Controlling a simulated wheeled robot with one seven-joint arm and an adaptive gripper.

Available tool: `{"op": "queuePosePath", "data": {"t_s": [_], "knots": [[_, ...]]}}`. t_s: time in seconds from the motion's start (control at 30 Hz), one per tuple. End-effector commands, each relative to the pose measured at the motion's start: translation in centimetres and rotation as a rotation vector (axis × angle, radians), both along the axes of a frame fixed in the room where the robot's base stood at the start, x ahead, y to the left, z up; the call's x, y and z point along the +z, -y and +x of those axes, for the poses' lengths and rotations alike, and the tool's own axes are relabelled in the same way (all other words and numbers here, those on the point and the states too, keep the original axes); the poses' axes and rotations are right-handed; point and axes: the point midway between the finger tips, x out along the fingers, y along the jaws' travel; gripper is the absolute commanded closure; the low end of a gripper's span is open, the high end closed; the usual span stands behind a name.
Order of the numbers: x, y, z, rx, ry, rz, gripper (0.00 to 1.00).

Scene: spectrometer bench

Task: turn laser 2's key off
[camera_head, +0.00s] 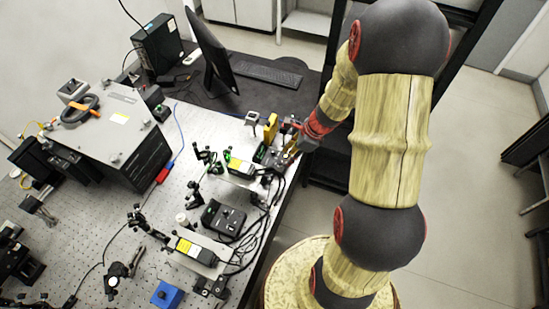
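Two lasers with yellow labels stand on the optical table (120,225), a far one (240,167) and a near one (195,250). A black control box (223,217) sits between them. Another dark box (262,156) sits beside the far laser, near the table's right edge. I cannot tell which is laser 2, and no key can be made out. My gripper (288,152) is at the right side of the far dark box, partly overlapping it in view. Its fingers are too small and dark to tell whether they are open, shut or touching anything.
Black cables (255,235) run along the table's right edge. A yellow block (271,127) stands just behind my gripper. A monitor (212,55) and keyboard (266,73) are at the back. A large grey instrument (115,125) stands left. Open floor lies to the right.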

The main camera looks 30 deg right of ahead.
Motion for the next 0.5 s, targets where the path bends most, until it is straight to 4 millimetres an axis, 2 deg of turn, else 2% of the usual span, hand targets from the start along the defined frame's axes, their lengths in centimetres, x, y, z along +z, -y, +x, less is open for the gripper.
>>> {"op": "queuePosePath", "data": {"t_s": [0.1, 0.27, 0.5], "knots": [[0.2, 0.8, 0.9, -0.145, -0.009, 0.016, 0.65], [-0.1, 0.9, 1.0, -0.218, -0.026, 0.029, 0.65], [-3.0, 0.2, 1.8, -0.217, -0.029, 0.030, 0.65]]}}
